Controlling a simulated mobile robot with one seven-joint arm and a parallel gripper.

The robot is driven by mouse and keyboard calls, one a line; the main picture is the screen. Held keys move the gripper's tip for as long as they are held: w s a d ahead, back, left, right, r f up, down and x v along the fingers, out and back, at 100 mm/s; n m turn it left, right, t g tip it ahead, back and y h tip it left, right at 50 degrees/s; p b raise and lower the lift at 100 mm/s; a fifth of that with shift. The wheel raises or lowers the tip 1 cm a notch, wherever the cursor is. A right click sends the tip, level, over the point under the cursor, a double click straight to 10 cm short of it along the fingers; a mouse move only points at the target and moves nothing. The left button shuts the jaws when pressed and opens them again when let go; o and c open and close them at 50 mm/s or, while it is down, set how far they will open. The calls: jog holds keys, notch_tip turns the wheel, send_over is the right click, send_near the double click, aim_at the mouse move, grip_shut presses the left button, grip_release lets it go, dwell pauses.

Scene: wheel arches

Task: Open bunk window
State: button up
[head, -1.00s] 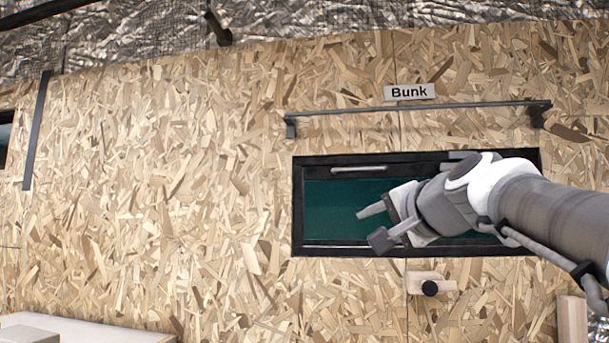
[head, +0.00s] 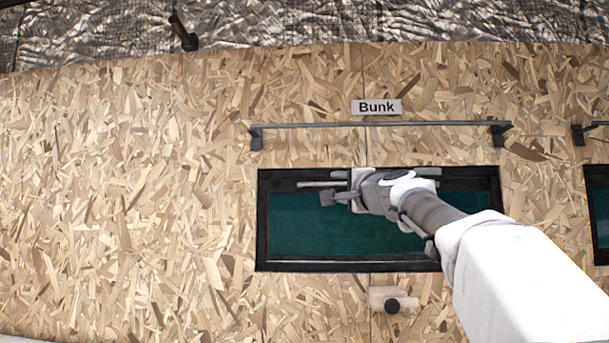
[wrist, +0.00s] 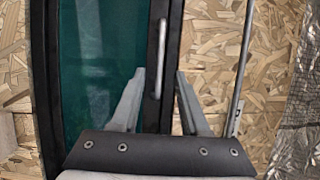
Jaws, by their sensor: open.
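The bunk window (head: 300,262) is a dark green pane in a black frame, set in the chipboard wall under a "Bunk" sign (head: 376,107). It looks shut. A thin silver bar handle (head: 312,184) runs along its upper frame. The handle also shows in the wrist view (wrist: 159,45), lined up with the gap between the fingers. My gripper (head: 327,190) is open with nothing in it, in front of the upper frame at the handle. In the wrist view my fingertips (wrist: 160,74) point at the window; whether they touch the handle cannot be told.
A grey rail (head: 375,125) on brackets runs above the window. Another dark window (head: 598,210) is at the right edge. The wall left of the window is bare.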

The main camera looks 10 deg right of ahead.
aim_at(326, 184)
jog(key=p+x, duration=0.4)
jog(key=x, duration=0.3)
jog(key=shift+w+r, duration=0.1)
jog(key=shift+w, duration=0.25)
jog(key=shift+c, duration=0.2)
grip_shut()
dwell(0.9)
